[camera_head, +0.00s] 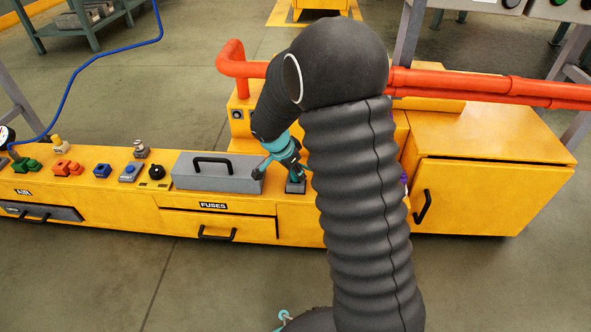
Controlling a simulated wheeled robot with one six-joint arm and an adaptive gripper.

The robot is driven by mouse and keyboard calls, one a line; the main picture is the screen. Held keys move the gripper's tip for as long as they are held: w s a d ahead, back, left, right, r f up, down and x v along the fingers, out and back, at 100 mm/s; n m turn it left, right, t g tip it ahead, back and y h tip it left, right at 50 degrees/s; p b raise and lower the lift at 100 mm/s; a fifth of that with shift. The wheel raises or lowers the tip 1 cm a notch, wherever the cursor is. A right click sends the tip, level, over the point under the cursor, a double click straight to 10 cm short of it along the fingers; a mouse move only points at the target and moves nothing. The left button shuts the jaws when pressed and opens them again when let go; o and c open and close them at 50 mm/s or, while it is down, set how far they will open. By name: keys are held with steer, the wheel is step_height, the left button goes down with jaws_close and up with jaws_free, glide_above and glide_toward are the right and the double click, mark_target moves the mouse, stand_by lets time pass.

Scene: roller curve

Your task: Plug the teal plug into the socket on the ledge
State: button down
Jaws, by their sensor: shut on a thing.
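My gripper (290,169) is teal and dark and points down over the yellow ledge (190,201), just left of my black ribbed arm. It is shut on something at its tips. What it holds is small and teal like the gripper, so I cannot clearly tell the plug's outline from the fingers. A small dark grey block (296,188), which looks like the socket, stands on the ledge right below the fingertips. I cannot tell whether the plug touches it or is in it. My arm hides the ledge to the right.
A grey lidded box (217,182) with a black handle stands close left of the gripper. Farther left are a black knob (157,172), a blue button (129,172) and coloured blocks. Red pipes (480,84) run behind. A yellow cabinet (490,190) stands at right.

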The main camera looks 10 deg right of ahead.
steer(key=c, duration=0.7)
jaws_free()
steer(key=shift+c, duration=0.2)
steer(key=v, duration=1.2)
